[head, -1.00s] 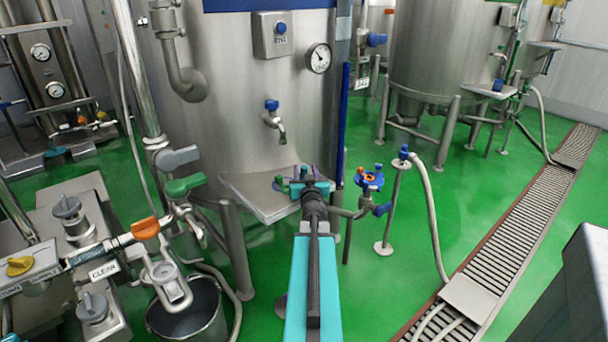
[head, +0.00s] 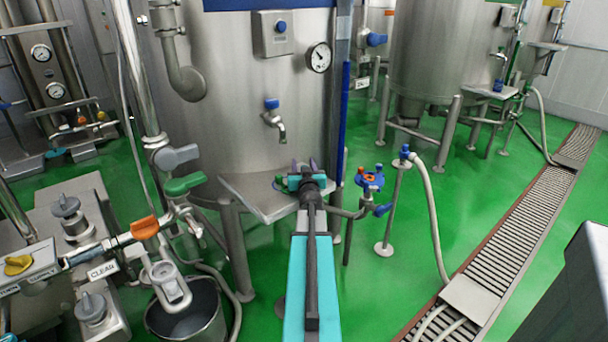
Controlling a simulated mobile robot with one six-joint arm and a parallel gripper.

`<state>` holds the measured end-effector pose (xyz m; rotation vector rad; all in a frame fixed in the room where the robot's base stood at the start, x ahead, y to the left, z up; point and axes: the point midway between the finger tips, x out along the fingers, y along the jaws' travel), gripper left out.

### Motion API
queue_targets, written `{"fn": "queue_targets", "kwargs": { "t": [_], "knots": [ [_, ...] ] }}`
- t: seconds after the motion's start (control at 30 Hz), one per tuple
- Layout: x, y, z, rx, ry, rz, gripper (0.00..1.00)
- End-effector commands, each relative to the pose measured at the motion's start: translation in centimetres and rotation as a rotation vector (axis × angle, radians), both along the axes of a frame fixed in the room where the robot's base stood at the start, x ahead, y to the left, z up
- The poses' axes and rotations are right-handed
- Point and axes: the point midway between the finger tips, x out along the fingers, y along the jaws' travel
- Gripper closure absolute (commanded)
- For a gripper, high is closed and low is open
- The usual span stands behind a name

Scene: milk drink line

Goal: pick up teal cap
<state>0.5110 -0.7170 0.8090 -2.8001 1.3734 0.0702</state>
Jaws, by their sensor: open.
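My gripper (head: 304,168) is in the middle of the head view, over the steel shelf (head: 262,206) at the front of the large tank. Its two dark fingers point away from me and stand apart, with nothing seen between them. A small blue and green thing (head: 280,182) shows just left of the gripper, partly hidden by it. I cannot tell whether this is the teal cap. The gripper's own teal body hides part of the shelf.
A tap (head: 274,122) hangs from the tank above the shelf. A metal bucket (head: 188,318) and pipework are at lower left. Green floor is clear at right, beside the drain grate (head: 520,222).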

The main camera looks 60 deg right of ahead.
Motion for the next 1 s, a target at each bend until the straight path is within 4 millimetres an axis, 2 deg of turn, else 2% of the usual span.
{"fn": "queue_targets", "kwargs": {
  "t": [0.53,0.57,0.8,1.0],
  "knots": [
    [0.02,-0.03,0.0,0.0,0.0,0.0,0.59],
    [0.02,-0.03,0.0,0.0,0.0,0.0,0.6],
    [0.03,-0.03,0.0,0.0,0.0,0.0,1.0],
    [0.13,0.01,0.01,0.0,0.0,0.001,1.0]
  ]
}}
